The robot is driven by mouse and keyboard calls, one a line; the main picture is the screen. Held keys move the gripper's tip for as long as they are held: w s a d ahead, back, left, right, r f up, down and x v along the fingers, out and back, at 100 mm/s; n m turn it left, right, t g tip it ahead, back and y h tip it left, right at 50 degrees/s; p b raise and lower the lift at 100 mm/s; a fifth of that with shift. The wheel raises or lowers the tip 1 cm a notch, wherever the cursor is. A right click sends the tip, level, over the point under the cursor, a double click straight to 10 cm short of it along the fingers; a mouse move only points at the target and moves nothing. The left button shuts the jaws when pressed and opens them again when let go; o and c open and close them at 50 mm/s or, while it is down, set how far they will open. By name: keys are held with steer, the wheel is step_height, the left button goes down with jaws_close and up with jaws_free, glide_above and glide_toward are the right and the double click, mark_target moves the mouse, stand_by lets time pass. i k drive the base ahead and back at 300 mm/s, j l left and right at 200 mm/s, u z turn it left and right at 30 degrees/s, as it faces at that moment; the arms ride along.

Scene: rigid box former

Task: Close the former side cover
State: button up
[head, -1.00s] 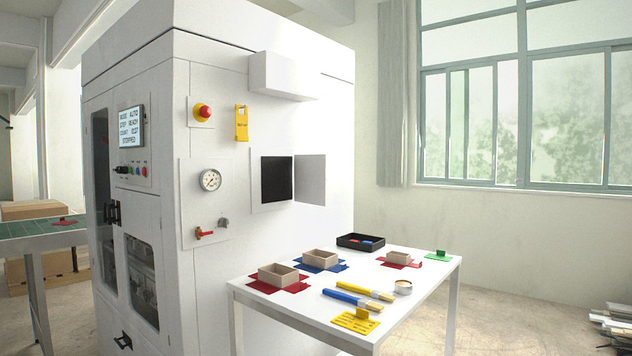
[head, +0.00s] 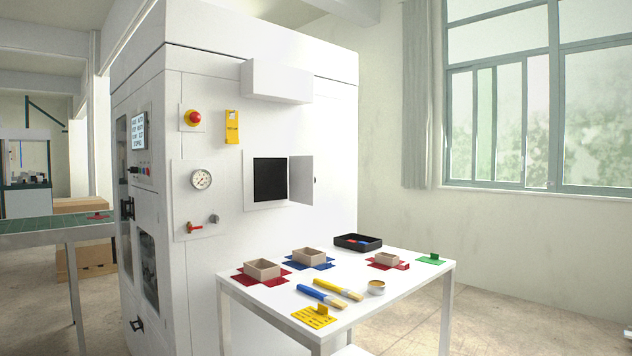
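The former (head: 228,80) is a tall white machine cabinet left of centre in the head view. Its side cover (head: 301,180) is a small pale grey panel hinged at the right edge of a square dark opening (head: 270,179). The cover stands open, swung out from the machine's side face. The opening's inside is dark and no detail shows in it. My gripper is not in the head view.
A white table (head: 400,279) stands before the opening, holding cardboard boxes (head: 263,270), brushes (head: 338,289), a tin (head: 376,287) and a black tray (head: 358,241). A gauge, red valve handle and emergency stop sit left of the opening. Floor at right is clear.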

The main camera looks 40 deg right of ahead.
mark_target(302, 179)
steer(key=k+l, duration=0.15)
steer(key=l, duration=0.15)
steer(key=k+l, duration=0.15)
steer(key=l, duration=0.15)
steer(key=k+l, duration=0.15)
steer(key=l, duration=0.15)
steer(key=k+l, duration=0.1)
steer(key=l, duration=0.4)
steer(key=k+l, duration=0.1)
steer(key=l, duration=1.45)
steer(key=i+l, duration=0.1)
steer(key=l, duration=0.4)
steer(key=i+l, duration=0.1)
steer(key=l, duration=0.45)
steer(key=i+l, duration=0.2)
steer(key=l, duration=0.15)
steer(key=i+l, duration=0.15)
steer(key=l, duration=0.2)
